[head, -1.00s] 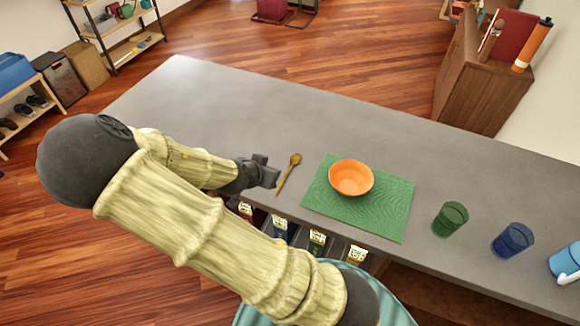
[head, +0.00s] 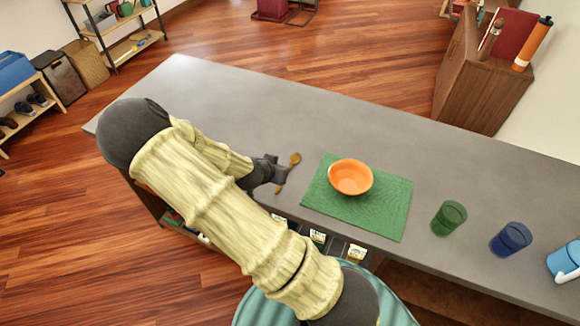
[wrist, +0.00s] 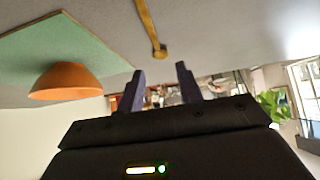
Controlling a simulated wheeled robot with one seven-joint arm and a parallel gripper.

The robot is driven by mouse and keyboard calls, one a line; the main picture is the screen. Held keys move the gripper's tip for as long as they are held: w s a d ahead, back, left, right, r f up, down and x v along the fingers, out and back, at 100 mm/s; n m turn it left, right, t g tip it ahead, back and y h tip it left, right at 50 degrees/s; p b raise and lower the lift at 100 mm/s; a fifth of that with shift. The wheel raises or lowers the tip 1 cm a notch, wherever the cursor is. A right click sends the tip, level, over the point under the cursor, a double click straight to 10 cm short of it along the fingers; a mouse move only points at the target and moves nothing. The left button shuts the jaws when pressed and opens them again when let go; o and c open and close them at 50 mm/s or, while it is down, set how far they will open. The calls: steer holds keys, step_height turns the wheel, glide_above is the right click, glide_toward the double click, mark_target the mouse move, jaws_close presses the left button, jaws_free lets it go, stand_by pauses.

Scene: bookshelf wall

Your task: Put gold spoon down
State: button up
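The gold spoon (head: 294,159) lies on the grey counter, left of the green mat. Its rounded end points to the back, and my gripper hides part of its handle in the head view. In the wrist view the spoon (wrist: 148,25) runs in from the top edge, and its near end stops just above the fingertips. My gripper (head: 278,172) is beside the spoon. In the wrist view its two dark fingers (wrist: 162,80) stand apart with nothing held between them. I cannot tell whether a finger touches the spoon.
An orange bowl (head: 350,178) stands on the green mat (head: 390,215) to the right. A green cup (head: 449,218), a blue cup (head: 511,239) and a light blue mug (head: 566,260) stand farther right. The counter (head: 230,105) is bare behind and left of the spoon.

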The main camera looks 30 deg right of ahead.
mark_target(290, 166)
steer(key=shift+p+x, duration=0.5)
steer(key=shift+x, duration=1.85)
steer(key=shift+w+d+f+p, duration=0.15)
steer(key=shift+d+f+p, duration=0.2)
steer(key=shift+d+p, duration=0.2)
steer(key=p+x, duration=0.1)
steer(key=x, duration=0.1)
steer(key=shift+d+f+p, duration=0.2)
steer(key=shift+d+p, duration=0.05)
steer(key=shift+p, duration=0.1)
steer(key=shift+w+d+f, duration=0.25)
steer(key=shift+w+f, duration=0.1)
steer(key=shift+f, duration=0.15)
jaws_close()
